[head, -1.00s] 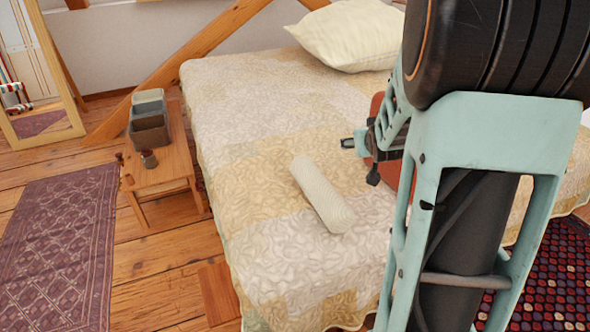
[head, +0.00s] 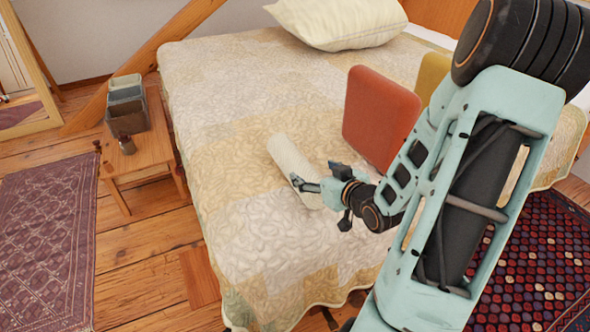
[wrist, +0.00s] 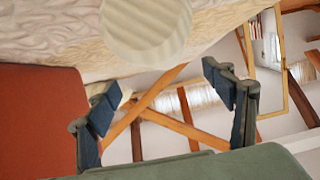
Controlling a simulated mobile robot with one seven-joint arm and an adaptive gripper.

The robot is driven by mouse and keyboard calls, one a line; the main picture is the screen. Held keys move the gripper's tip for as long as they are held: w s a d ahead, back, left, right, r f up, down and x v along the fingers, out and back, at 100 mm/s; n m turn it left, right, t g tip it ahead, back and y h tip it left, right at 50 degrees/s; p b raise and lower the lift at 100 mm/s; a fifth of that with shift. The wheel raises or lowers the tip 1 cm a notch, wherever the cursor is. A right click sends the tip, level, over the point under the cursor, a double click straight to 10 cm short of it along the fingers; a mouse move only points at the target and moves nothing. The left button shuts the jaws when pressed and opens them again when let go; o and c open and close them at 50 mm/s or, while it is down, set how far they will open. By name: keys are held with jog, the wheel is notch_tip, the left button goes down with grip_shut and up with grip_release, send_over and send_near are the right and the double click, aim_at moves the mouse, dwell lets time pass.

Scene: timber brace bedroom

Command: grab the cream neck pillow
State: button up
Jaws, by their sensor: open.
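The cream neck pillow (head: 288,155) is a ribbed cylinder lying on the patchwork bedspread, towards the near side of the bed. My gripper (head: 318,178) is at its right side near its lower end, with one finger overlapping the pillow in the head view. The fingers are spread and hold nothing. In the wrist view the pillow's round end (wrist: 147,28) shows at the top, beyond the spread fingers of my gripper (wrist: 165,95). The pillow's lower right end is partly hidden behind my gripper in the head view. I cannot tell whether a finger touches it.
A red-orange cushion (head: 380,118) stands just behind my gripper, with a yellow cushion (head: 433,76) beside it. A large cream pillow (head: 335,22) lies at the back of the bed (head: 215,110). A wooden bedside table (head: 140,157) stands left. The bedspread left of the neck pillow is clear.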

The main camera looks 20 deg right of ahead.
aim_at(298, 164)
jog(key=b+x, duration=0.1)
jog(key=x, duration=0.3)
jog(key=shift+w+f, duration=0.15)
jog(key=x, duration=0.1)
jog(key=b+x, duration=0.1)
jog(key=x, duration=0.1)
jog(key=b+x, duration=0.1)
jog(key=shift+w+a+f, duration=0.1)
jog(key=shift+a+f, duration=0.1)
jog(key=shift+a, duration=0.15)
jog(key=shift+w, duration=0.4)
jog(key=c, duration=1.5)
